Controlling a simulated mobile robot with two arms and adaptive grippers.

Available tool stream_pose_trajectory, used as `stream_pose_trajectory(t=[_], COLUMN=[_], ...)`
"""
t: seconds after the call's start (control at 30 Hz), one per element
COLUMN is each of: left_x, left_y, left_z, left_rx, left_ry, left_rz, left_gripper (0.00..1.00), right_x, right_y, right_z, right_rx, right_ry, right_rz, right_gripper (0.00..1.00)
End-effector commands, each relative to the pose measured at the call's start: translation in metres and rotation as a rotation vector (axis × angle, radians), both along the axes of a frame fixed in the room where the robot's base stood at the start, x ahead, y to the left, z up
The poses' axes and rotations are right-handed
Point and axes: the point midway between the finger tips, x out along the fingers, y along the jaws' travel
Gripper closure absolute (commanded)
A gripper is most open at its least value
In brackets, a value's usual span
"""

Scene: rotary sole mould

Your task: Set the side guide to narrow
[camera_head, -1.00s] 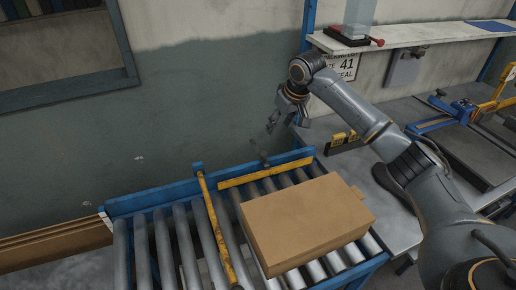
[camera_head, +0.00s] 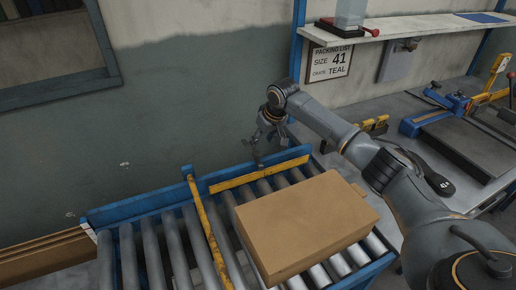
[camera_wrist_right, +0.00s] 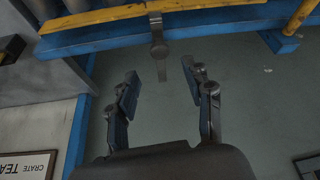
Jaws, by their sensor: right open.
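The side guide (camera_head: 236,182) is a yellow bar along the far blue rail of the roller conveyor. A dark grey lever (camera_head: 257,160) stands up at its middle. In the right wrist view the lever (camera_wrist_right: 158,47) sticks out from the yellow guide (camera_wrist_right: 105,16) towards my fingers. My right gripper (camera_head: 267,140) is above and just behind the lever. In the right wrist view its two fingers (camera_wrist_right: 158,80) are spread, with the lever's end between and slightly beyond the tips, apparently untouched. My left gripper is not in view.
A closed cardboard box (camera_head: 305,225) lies on the rollers in front of the guide. A second yellow bar (camera_head: 207,228) crosses the conveyor to the left. A packing sign (camera_head: 331,65) reads size 41, crate teal. A shelf (camera_head: 400,30) overhangs the bench at right.

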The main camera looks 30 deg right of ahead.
Motion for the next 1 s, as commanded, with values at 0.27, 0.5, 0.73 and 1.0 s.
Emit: stream_pose_trajectory(t=[0.27,0.5,0.73,1.0], left_x=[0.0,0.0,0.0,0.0], left_y=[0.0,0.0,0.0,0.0], left_z=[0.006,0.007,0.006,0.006], left_rx=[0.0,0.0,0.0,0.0], left_ry=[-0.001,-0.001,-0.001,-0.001], left_rz=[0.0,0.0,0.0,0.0], left_gripper=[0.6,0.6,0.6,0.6], right_x=[0.019,0.025,0.025,0.025], right_y=[0.003,0.003,0.004,0.003], right_z=[-0.046,-0.06,-0.061,-0.06], right_rx=[0.0,-0.001,-0.001,-0.001], right_ry=[0.001,-0.001,-0.001,-0.001], right_rz=[-0.001,0.001,0.001,0.001], right_gripper=[0.49,0.49,0.49,0.98])
